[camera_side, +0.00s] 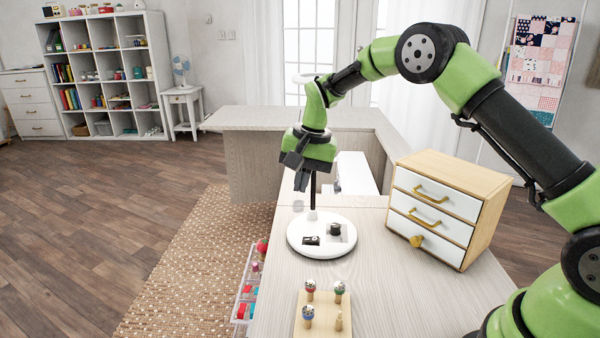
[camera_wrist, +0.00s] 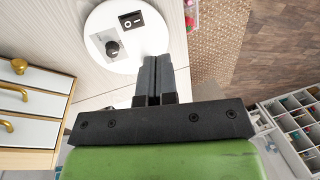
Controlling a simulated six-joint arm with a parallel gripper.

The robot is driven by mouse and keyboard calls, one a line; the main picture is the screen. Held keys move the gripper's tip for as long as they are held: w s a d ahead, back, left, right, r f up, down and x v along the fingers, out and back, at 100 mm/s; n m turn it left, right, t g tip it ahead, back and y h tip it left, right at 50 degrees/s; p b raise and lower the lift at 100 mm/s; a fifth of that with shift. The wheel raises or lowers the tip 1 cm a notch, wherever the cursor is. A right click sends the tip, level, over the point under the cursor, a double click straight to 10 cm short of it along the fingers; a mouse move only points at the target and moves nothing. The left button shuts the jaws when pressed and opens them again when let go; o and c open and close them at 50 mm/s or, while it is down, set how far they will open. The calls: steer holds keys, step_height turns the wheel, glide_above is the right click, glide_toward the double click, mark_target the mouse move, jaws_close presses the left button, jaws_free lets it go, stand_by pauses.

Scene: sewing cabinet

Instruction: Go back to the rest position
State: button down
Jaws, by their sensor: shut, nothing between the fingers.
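My gripper (camera_side: 297,180) hangs in the air above the far part of the round white base (camera_side: 321,246) on the table, its fingers pointing down. In the wrist view my gripper (camera_wrist: 154,62) shows two dark fingers pressed together with nothing between them. The white base also shows there (camera_wrist: 150,43), with a black knob (camera_wrist: 113,48) and a black switch (camera_wrist: 131,20) on top. A thin dark post stands on the base in the side view, close to my gripper; I cannot tell how far apart they are.
A small drawer cabinet (camera_side: 486,186) stands right on the table, drawers shut. A wooden block (camera_side: 322,329) with several pegs carrying small round tops is at the front. A pink-white rack (camera_side: 241,290) hangs at the table's left edge. Table between base and cabinet is clear.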

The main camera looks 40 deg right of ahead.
steer(key=shift+w+a+r, duration=0.15)
steer(key=shift+r, duration=0.8)
steer(key=shift+r, duration=0.1)
steer(key=s+a+r+n+t, duration=0.2)
steer(key=s+r+t, duration=0.1)
steer(key=s+r, duration=0.95)
steer(key=s+a+r+n+t, duration=0.1)
steer(key=s+n+t, duration=0.1)
steer(key=s, duration=1.4)
steer(key=shift+a+r+n+t+y, duration=0.25)
steer(key=shift+n+t+y, duration=0.05)
steer(key=shift+n, duration=0.5)
